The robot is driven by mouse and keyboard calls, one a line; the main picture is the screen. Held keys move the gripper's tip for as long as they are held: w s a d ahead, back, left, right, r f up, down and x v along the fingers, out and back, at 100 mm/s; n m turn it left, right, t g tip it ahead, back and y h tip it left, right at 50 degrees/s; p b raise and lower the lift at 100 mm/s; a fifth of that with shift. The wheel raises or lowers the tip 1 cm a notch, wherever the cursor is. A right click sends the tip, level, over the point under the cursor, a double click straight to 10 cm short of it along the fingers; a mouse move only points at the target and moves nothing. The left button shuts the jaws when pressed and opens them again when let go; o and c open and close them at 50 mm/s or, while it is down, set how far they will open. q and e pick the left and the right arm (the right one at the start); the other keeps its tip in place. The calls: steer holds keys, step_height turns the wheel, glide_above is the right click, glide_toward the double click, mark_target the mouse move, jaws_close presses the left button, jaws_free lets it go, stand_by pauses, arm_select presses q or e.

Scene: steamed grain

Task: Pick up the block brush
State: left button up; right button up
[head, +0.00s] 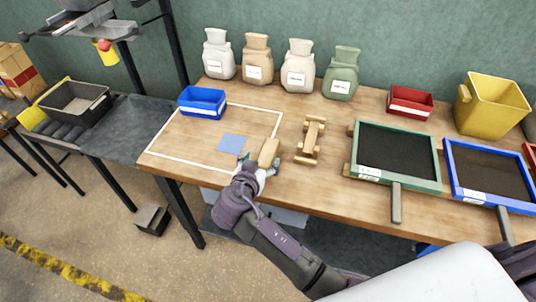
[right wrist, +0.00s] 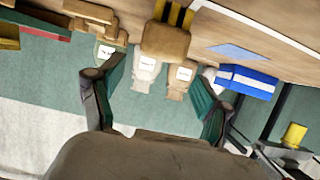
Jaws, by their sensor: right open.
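The block brush (head: 269,152) is a tan wooden block near the front edge of the workbench, right of the blue square. In the right wrist view the brush (right wrist: 165,42) shows ahead of the fingers, with yellow and black stripes at its far end. My right gripper (head: 260,163) is open at the near end of the brush, with a finger toward either side. In the right wrist view the two fingers of my right gripper (right wrist: 161,77) are wide apart with nothing gripped between them. Whether they touch the brush cannot be told. My left gripper is not in view.
A wooden stand (head: 310,140) is close on the right, and a green-framed sieve (head: 436,168) lies beyond it. A blue bin (head: 202,102) and a flat blue square (head: 231,143) are to the left. Several sacks (head: 298,66) line the back. The bench (head: 256,112) is bare behind the brush.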

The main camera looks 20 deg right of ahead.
mark_target(267, 154)
steer(key=shift+w+d+f, duration=0.25)
steer(key=shift+w+d, duration=0.1)
steer(key=shift+w, duration=0.15)
steer(key=p+x, duration=0.1)
steer(key=x, duration=0.3)
steer(key=shift+d+f+p, duration=0.2)
steer(key=shift+f+p, duration=0.05)
steer(key=shift+p, duration=0.05)
steer(key=shift+w+d+f, duration=0.2)
steer(key=shift+w+f, duration=0.05)
steer(key=shift+w, duration=0.05)
steer(key=c, duration=1.3)
